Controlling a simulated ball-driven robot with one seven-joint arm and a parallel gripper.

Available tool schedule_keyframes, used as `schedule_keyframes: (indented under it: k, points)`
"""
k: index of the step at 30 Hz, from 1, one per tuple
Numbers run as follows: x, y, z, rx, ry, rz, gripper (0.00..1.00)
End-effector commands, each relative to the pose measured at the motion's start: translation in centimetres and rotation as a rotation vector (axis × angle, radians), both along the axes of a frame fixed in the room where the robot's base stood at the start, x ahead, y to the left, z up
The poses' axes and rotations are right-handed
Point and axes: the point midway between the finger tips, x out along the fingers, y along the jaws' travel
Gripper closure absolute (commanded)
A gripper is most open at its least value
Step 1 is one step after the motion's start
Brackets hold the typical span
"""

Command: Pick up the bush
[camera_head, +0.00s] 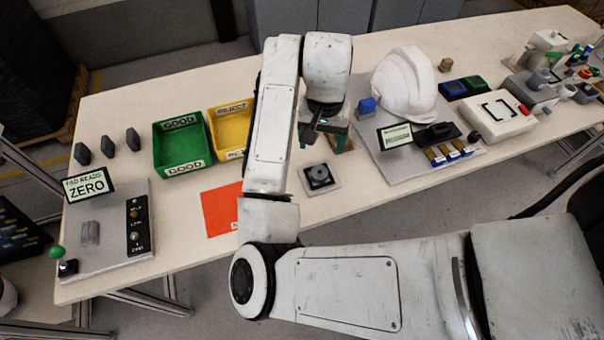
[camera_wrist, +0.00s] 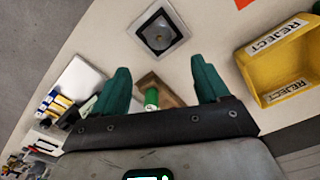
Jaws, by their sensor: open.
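My gripper (camera_head: 322,138) hangs above the middle of the table, its green fingers apart. In the wrist view the open fingers (camera_wrist: 160,68) have nothing gripped between them. Between them, farther off, a small green cylinder (camera_wrist: 152,98) with a pale top is at a brown wooden block (camera_wrist: 173,93). My gripper partly covers the block. In front of the gripper is a dark square plate with a round grey piece (camera_head: 319,176), also seen in the wrist view (camera_wrist: 159,36). I cannot tell for sure which piece is the bush; the green cylinder is the small one between the fingers.
A green GOOD bin (camera_head: 183,146) and a yellow REJECT bin (camera_head: 232,128) stand left of my arm. A white helmet shell (camera_head: 404,84) on a grey board (camera_head: 372,146) stands right. A red sheet (camera_head: 221,210) lies at the front. Bare table lies between plate and board.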

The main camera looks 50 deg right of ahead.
Motion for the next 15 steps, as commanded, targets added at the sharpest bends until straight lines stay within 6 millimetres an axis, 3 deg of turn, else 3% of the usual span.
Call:
schedule_keyframes:
  k: [15]
  points:
    - [-0.1,0.6,-5.7,0.026,0.008,-0.010,0.25]
